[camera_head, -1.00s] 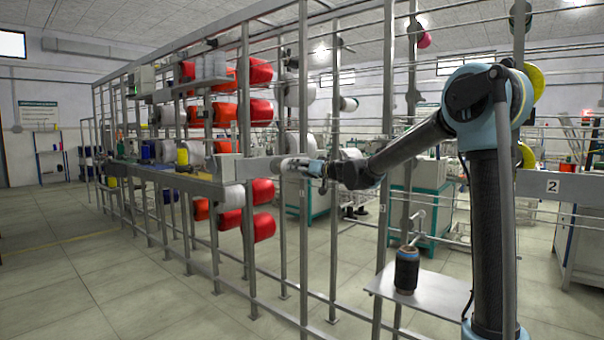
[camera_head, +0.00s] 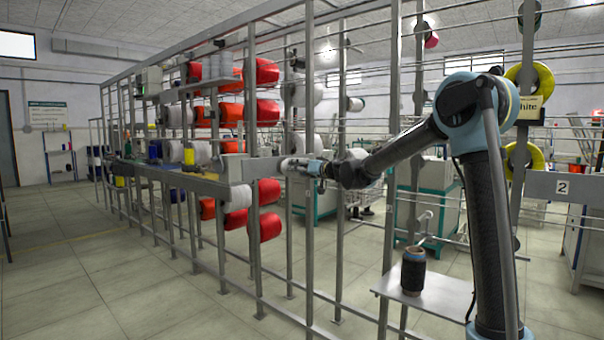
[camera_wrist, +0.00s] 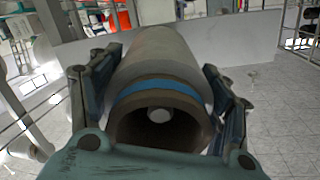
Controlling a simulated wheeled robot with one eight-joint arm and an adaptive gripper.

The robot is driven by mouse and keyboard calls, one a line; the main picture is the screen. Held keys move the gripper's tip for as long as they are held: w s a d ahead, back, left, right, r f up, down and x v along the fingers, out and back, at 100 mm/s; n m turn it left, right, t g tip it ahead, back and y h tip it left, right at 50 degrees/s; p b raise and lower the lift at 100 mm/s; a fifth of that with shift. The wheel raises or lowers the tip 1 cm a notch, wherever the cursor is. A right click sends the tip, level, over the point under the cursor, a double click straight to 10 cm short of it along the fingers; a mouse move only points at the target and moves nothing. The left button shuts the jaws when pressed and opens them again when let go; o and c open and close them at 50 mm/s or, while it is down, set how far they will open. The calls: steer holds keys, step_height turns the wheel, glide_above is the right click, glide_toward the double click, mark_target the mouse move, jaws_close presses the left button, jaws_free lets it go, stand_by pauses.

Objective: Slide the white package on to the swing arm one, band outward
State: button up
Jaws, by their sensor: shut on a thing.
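The white package (camera_head: 291,164) is held in my gripper (camera_head: 312,167) in the head view, small and partly covered by the fingers. It lies roughly level beside the end of a grey rail (camera_head: 260,169). In the wrist view the package (camera_wrist: 165,58) looks grey in shadow. My gripper's fingers (camera_wrist: 160,95) are shut on it from both sides. Its blue band (camera_wrist: 158,88) is at the end nearest my palm. A pale round end (camera_wrist: 159,114) shows inside the open bore; I cannot tell if it is the swing arm's tip. No numbered swing arm one is readable.
A rack with red packages (camera_head: 266,110) stands left of my gripper. Steel uprights (camera_head: 310,240) stand close to my arm. A dark package (camera_head: 413,272) sits on a small shelf (camera_head: 440,290). A plate marked 2 (camera_head: 562,187) is at right. The left floor is clear.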

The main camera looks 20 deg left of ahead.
steer(key=shift+f, duration=0.5)
stand_by(0.4)
steer(key=o, duration=1.3)
steer(key=shift+d, duration=0.1)
steer(key=f+v, duration=0.1)
steer(key=v, duration=1.1)
steer(key=s+d+f+g+h, duration=0.1)
steer(key=s+d+f+h, duration=0.1)
steer(key=s+d+f, duration=0.6)
steer(key=s+d+f+g+h, duration=0.25)
steer(key=s+d, duration=0.35)
steer(key=d, duration=0.6)
steer(key=s+d+f+m+g+h, duration=0.1)
steer(key=s+d+f+m+h, duration=0.1)
steer(key=s+d+f, duration=0.5)
steer(key=s+d+f+m+g+h, duration=0.1)
steer(key=s+d+f+m+h, duration=0.1)
steer(key=s+d+f+h, duration=0.2)
steer(key=s+d+f+m+g+h, duration=0.1)
steer(key=s+d+f+h, duration=0.3)
steer(key=s+d+f, duration=0.6)
steer(key=shift+s+d+f+m, duration=0.1)
steer(key=shift+s+d+m, duration=0.2)
steer(key=shift+s+d, duration=0.6)
steer(key=shift+s+d+m, duration=0.3)
steer(key=shift+s+d, duration=0.2)
steer(key=shift+d, duration=0.8)
steer(key=shift+s+d+f+m, duration=0.1)
steer(key=shift+s+d+m, duration=0.2)
steer(key=shift+s+d, duration=0.65)
